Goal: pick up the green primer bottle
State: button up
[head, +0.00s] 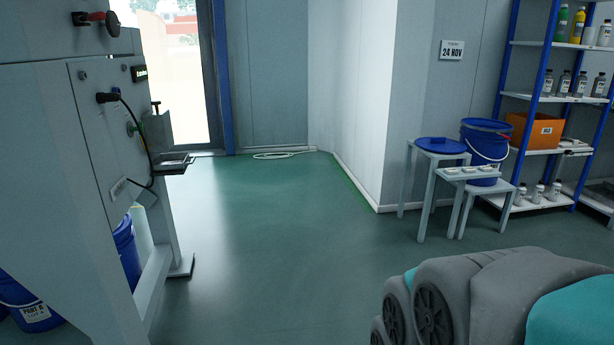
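A green bottle (562,23) stands upright on the top visible shelf of the blue-framed rack at the far right. It is small in the picture, and I cannot read its label. A yellow bottle (577,27) stands just to its right on the same shelf. My gripper is not in view. A grey and teal body, likely part of my own arm, fills the lower right corner, far from the bottle.
The rack (541,55) also holds several dark-capped bottles and an orange box (532,131). Small tables (437,158) with a blue bucket (485,140) stand left of it. A panel fixture (100,150) stands at left. The green floor (260,230) between is mostly clear.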

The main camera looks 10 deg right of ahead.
aim_at(558, 36)
jog(key=i+l+z, duration=0.15)
jog(key=i+z, duration=0.65)
jog(key=i+j+z, duration=0.1)
jog(key=i+z, duration=0.35)
jog(key=i+j+z, duration=0.2)
jog(key=z, duration=0.2)
jog(key=i+l+z, duration=0.1)
jog(key=i+z, duration=0.2)
jog(key=i, duration=0.2)
jog(key=i+z, duration=0.25)
jog(key=i, duration=0.25)
jog(key=i+l+u, duration=0.2)
jog(key=i+u, duration=0.2)
jog(key=i, duration=0.15)
jog(key=i+l+u, duration=0.4)
jog(key=i, duration=0.1)
